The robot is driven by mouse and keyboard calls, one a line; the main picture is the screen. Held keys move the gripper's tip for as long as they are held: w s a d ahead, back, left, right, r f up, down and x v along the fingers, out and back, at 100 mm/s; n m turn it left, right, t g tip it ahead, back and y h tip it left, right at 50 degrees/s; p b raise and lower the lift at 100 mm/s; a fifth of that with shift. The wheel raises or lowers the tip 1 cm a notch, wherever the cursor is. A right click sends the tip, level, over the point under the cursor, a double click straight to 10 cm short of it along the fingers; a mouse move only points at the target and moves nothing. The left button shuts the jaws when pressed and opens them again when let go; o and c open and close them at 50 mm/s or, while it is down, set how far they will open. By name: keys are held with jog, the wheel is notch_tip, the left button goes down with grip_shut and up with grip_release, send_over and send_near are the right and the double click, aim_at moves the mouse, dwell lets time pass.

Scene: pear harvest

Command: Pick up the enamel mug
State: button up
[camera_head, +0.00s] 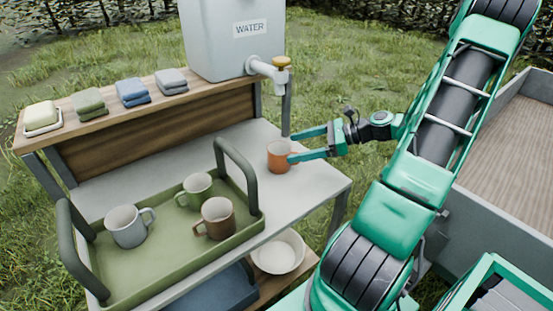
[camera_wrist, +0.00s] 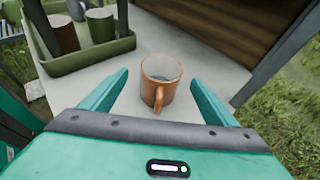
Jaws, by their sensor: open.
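An orange mug (camera_head: 277,157) stands upright on the grey table near its right end, below the water tap. In the wrist view the orange mug (camera_wrist: 160,82) sits between and ahead of my fingertips, its handle toward me. It holds what looks like clear liquid. My gripper (camera_head: 308,144) is open, with its green fingers reaching left toward the mug; one fingertip appears beside or in front of it in the head view. In the wrist view my gripper (camera_wrist: 160,85) has its fingers apart with gaps to the mug on both sides.
A green tray (camera_head: 160,264) with tall handles holds a grey mug (camera_head: 127,227), a green mug (camera_head: 196,189) and a brown mug (camera_head: 215,218) on the left. A water container (camera_head: 218,45) with a tap (camera_head: 270,68) stands behind. A white bowl (camera_head: 279,254) is on the lower shelf.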

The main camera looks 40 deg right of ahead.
aim_at(287, 149)
jog(key=x, duration=0.4)
jog(key=shift+a+r, duration=0.15)
jog(key=shift+a, duration=0.05)
jog(key=shift+x, duration=2.8)
jog(key=shift+w+d, duration=0.15)
jog(key=shift+c, duration=0.3)
jog(key=c, duration=1.4)
jog(key=shift+o, duration=0.2)
jog(key=shift+r, duration=0.15)
